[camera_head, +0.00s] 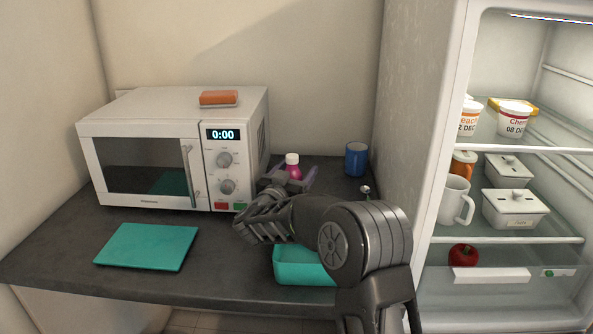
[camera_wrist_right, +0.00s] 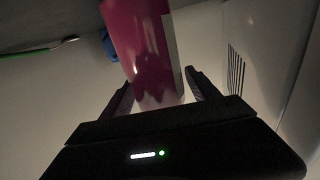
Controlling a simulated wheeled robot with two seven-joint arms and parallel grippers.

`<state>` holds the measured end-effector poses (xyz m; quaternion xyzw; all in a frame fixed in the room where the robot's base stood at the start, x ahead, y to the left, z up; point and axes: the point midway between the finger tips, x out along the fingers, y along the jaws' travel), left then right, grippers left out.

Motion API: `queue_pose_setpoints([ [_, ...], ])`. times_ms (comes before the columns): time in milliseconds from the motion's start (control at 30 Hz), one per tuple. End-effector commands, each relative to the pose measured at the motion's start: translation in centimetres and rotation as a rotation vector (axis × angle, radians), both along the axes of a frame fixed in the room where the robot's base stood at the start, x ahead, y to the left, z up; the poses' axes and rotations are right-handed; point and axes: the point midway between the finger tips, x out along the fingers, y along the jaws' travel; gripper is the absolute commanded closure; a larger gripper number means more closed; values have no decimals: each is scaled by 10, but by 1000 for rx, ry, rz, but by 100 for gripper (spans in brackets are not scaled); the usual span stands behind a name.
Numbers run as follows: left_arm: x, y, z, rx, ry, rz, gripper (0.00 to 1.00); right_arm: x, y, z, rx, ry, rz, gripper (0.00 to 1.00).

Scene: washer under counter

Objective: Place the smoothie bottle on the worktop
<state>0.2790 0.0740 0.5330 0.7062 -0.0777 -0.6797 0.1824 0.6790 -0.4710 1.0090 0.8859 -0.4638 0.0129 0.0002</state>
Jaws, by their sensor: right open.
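The smoothie bottle (camera_head: 293,170) is magenta with a white cap and stands upright on the dark worktop (camera_head: 225,278), just right of the microwave. My right gripper (camera_head: 291,183) is open, with its fingers on either side of the bottle. In the right wrist view the bottle (camera_wrist_right: 140,45) rises large between the two fingers of the right gripper (camera_wrist_right: 165,92). Part of the bottle's lower body is hidden by the gripper in the head view. My left gripper is not in view.
The microwave (camera_head: 145,165) carries an orange sponge (camera_head: 218,98). A blue mug (camera_head: 356,159) stands behind the bottle to the right. A teal board (camera_head: 148,247) lies at front left, and a teal container (camera_head: 300,272) sits under my right arm. An open fridge (camera_head: 447,120) stands right.

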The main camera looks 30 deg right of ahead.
Motion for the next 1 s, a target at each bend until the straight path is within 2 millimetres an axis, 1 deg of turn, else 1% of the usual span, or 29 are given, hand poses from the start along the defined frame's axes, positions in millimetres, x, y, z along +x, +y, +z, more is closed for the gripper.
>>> queue_pose_setpoints([
  [33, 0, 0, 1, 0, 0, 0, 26, -1, 1, -12, 5, 29, 2, 30],
  [133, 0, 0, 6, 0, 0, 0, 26, -2, 2, -3, 5, 29, 3, 30],
  [167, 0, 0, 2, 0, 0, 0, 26, -4, 7, -6, 6, 30, 5, 30],
  [267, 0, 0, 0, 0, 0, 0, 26, -14, 22, -5, 6, 26, 6, 30],
  [500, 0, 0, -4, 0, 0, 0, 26, -43, 66, -3, 4, 22, 8, 30],
  [700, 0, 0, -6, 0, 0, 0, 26, -62, 93, -2, 2, 20, 8, 30],
  [833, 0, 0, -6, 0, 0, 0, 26, -68, 100, -1, 2, 18, 5, 30],
  [1000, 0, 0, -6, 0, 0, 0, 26, -69, 101, 0, 2, 17, 4, 30],
])
